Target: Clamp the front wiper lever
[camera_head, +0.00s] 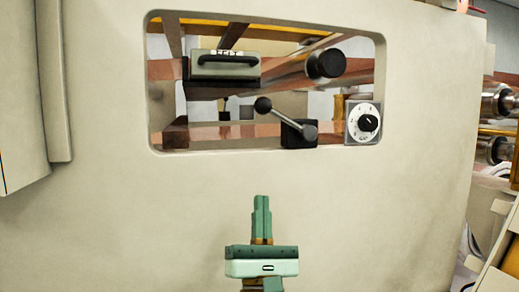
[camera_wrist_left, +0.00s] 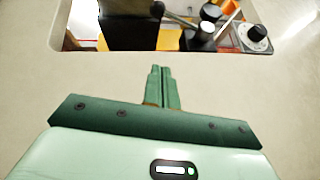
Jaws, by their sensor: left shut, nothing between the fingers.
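The wiper lever (camera_head: 289,119) is a metal rod with a black ball knob at its upper left end and a black pivot block at its lower right. It sits inside the window opening of the beige panel. It also shows in the left wrist view (camera_wrist_left: 184,22), at the top. My left gripper (camera_head: 261,199) is shut and empty, below the opening and in front of the panel, apart from the lever. Its closed green fingers (camera_wrist_left: 162,70) point up toward the opening in the left wrist view. My right gripper is in neither view.
The beige panel (camera_head: 180,205) surrounds the opening with a rounded rim. Inside are a felt-labelled box with a black handle (camera_head: 226,66), a black round knob (camera_head: 325,64) and a numbered dial (camera_head: 363,123) right of the lever. Metal rollers (camera_head: 500,103) stand at the far right.

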